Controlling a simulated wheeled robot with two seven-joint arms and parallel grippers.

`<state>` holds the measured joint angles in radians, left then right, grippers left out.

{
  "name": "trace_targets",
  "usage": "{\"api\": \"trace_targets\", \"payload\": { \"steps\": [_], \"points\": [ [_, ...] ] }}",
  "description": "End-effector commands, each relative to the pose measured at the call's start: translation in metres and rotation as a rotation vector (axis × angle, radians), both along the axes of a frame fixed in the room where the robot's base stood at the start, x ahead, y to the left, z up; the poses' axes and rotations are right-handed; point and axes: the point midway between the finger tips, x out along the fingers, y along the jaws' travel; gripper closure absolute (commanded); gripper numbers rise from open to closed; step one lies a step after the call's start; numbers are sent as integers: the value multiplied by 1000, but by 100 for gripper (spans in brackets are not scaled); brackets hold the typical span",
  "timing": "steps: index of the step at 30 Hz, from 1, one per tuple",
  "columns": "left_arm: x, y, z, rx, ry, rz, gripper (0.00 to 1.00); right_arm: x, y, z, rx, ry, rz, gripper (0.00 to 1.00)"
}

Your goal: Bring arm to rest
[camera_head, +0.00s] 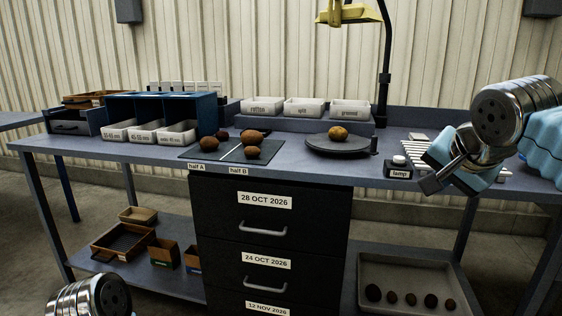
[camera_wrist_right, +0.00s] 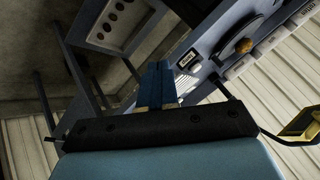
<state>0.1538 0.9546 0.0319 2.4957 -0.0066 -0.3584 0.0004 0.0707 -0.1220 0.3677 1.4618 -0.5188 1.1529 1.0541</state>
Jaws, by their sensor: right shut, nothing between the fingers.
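My right arm comes in from the right in the head view. Its gripper (camera_head: 430,183) is over the right part of the bench, near the lamp switch box (camera_head: 398,167). In the right wrist view the fingers of this gripper (camera_wrist_right: 160,84) are together with nothing between them. Of my left arm only a metal link (camera_head: 90,297) shows at the bottom left. Its gripper is out of view.
The bench (camera_head: 300,165) carries a mat (camera_head: 231,150) with several potatoes, a round turntable (camera_head: 338,146) with one potato (camera_head: 338,133), white bins (camera_head: 304,107) and a blue rack (camera_head: 160,109). A yellow lamp (camera_head: 349,14) hangs above. A tray (camera_head: 410,264) is below.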

Motion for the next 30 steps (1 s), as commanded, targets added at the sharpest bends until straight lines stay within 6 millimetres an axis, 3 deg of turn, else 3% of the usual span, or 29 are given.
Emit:
{"api": "trace_targets", "payload": {
  "steps": [5, 11, 14, 17, 19, 23, 27, 30],
  "points": [
    [0, 0, 0, 0, 0, 0, 100, 24, 12, -38, -7, 43, 69, 100],
    [0, 0, 0, 0, 0, 0, 100, 58, 34, -107, -9, 107, 191, 100],
    [0, 0, 0, 0, 0, 0, 100, 73, 50, -158, -4, 150, 270, 100],
    [0, 0, 0, 0, 0, 0, 100, 85, 71, -228, 14, 204, 369, 100],
    [0, 0, 0, 0, 0, 0, 100, 85, 88, -288, 34, 247, 443, 100],
    [0, 0, 0, 0, 0, 0, 100, 64, 119, -397, 79, 317, 564, 100],
    [0, 0, 0, 0, 0, 0, 100, 9, 146, -505, 126, 394, 656, 100],
    [0, 0, 0, 0, 0, 0, 100, -45, 158, -566, 144, 446, 701, 100]
  ]
}}
